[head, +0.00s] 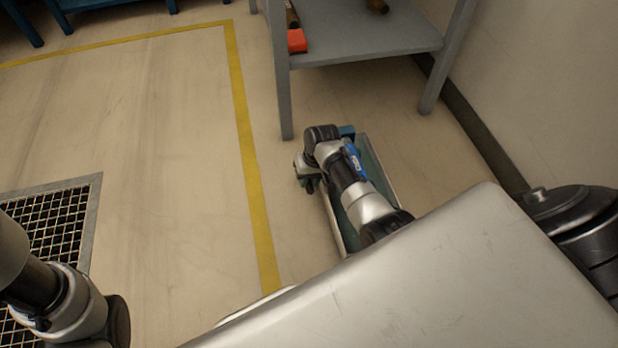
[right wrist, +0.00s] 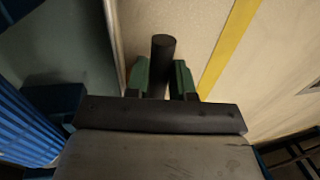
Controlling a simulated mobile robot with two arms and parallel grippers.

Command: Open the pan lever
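The pan is a long tray with a pale rim (head: 381,170) and a teal inside, low by the floor. My right arm reaches down over it and hides much of it. My right gripper (head: 307,183) is at the pan's left side, small and partly hidden in the head view. In the right wrist view, the green fingers of this gripper (right wrist: 161,78) stand on both sides of a dark round bar, the pan lever (right wrist: 163,52). No clear gap shows between fingers and lever, and its end sticks out past the fingertips. My left gripper is out of view.
A grey table (head: 365,40) with a lower shelf holding a red item (head: 297,41) stands beyond the pan. A wall runs along the right. A yellow floor line (head: 247,150) and a floor grate (head: 55,215) lie to the left, with open floor between.

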